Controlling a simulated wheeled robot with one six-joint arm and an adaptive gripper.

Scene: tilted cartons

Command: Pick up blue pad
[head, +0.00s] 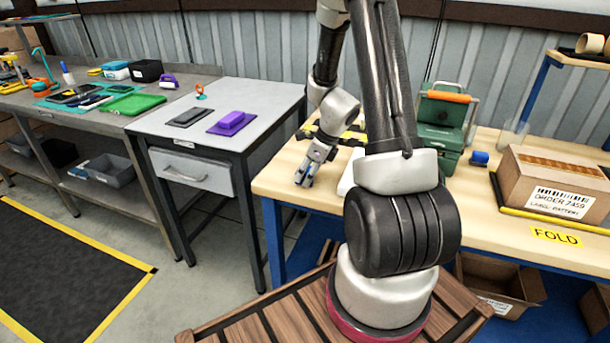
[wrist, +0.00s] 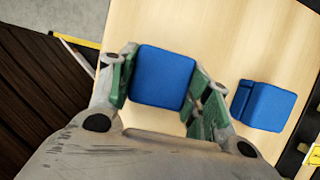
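A blue pad (wrist: 162,77) with rounded corners lies between the two fingers of my gripper (wrist: 160,82) in the wrist view. The green inner faces of the fingers sit close along its left and right sides. I cannot tell whether they press on it or whether it rests on the table. A second blue block (wrist: 268,106) sits to the right on the wooden top, outside the fingers.
The wooden table (head: 290,187) also carries a green case (head: 440,125), a small blue cylinder-like thing (head: 479,158) and a carton (head: 550,185). A grey table (head: 262,105) with a purple block (head: 231,122) stands to the left. The wooden table's left edge is near my gripper.

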